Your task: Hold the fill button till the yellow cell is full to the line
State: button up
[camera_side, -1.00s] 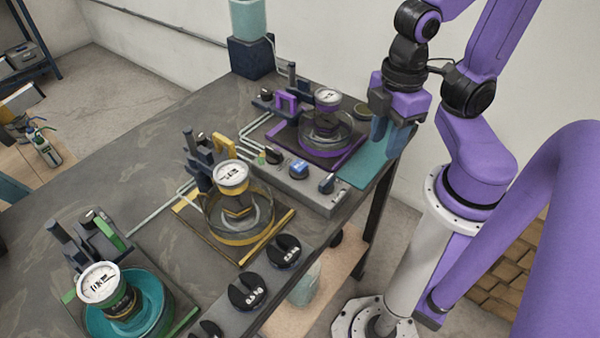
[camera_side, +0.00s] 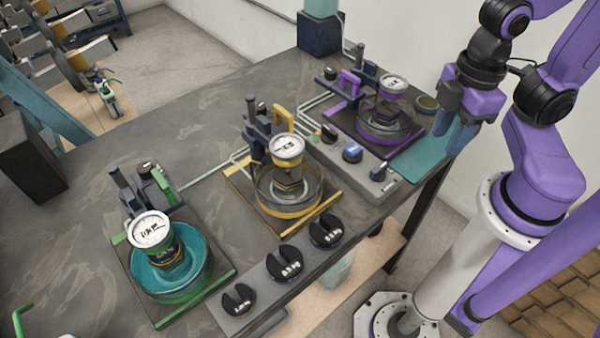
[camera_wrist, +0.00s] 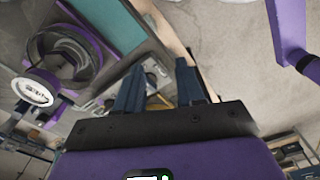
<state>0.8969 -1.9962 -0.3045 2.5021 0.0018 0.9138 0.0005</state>
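The yellow cell (camera_side: 262,194) is a clear round vessel on a yellow-edged base, with a dial gauge (camera_side: 287,149) on top. I cannot make out its liquid level or line. I cannot tell which is the fill button. My gripper (camera_side: 456,146) is apart from the panel, to its right above a teal mat (camera_side: 412,163). In the wrist view its two fingers (camera_wrist: 160,88) stand apart with nothing between them.
A green-based cell (camera_side: 206,268) holding teal liquid stands at the front left. A purple-based cell (camera_side: 385,132) stands at the back right and shows in the wrist view (camera_wrist: 88,62). Several dark slotted weights (camera_side: 290,260) line the front edge.

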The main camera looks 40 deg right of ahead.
jog(key=shift+w+a, duration=0.1)
jog(key=shift+w, duration=0.05)
grip_shut()
jog(key=w+a+r+n, duration=0.2)
jog(key=w+a+r, duration=0.1)
jog(key=w, duration=0.4)
jog(key=w+a+r+n, duration=0.2)
jog(key=w+r+n, duration=0.1)
jog(key=w, duration=0.4)
jog(key=shift+w+a, duration=0.2)
jog(key=shift+a, duration=0.2)
